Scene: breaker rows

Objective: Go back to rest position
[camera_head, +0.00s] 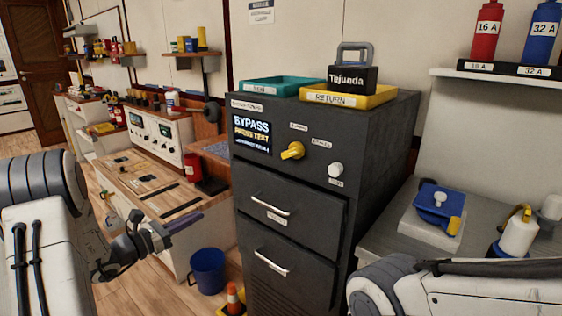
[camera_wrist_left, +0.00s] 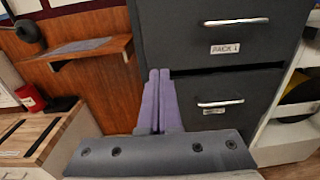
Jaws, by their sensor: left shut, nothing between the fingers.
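My left gripper (camera_head: 186,221) is shut and empty, low in front of the wooden workbench and left of the dark cabinet (camera_head: 290,190). In the left wrist view its two purple fingers (camera_wrist_left: 159,100) lie together, pointing toward the cabinet's left edge, with nothing between them. My right arm (camera_head: 455,288) comes in at the lower right; its gripper is out of view. The cabinet has a lit screen (camera_head: 251,134) reading BYPASS, a yellow knob (camera_head: 292,151), a white button (camera_head: 335,170) and two drawers with silver handles, both closed.
A teal tray (camera_head: 283,88) and a yellow tray (camera_head: 347,96) with a black padlock-shaped block (camera_head: 352,77) top the cabinet. A blue bucket (camera_head: 207,271) and an orange cone (camera_head: 233,299) stand on the floor. A grey counter (camera_head: 385,235) holds a blue device (camera_head: 438,205).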

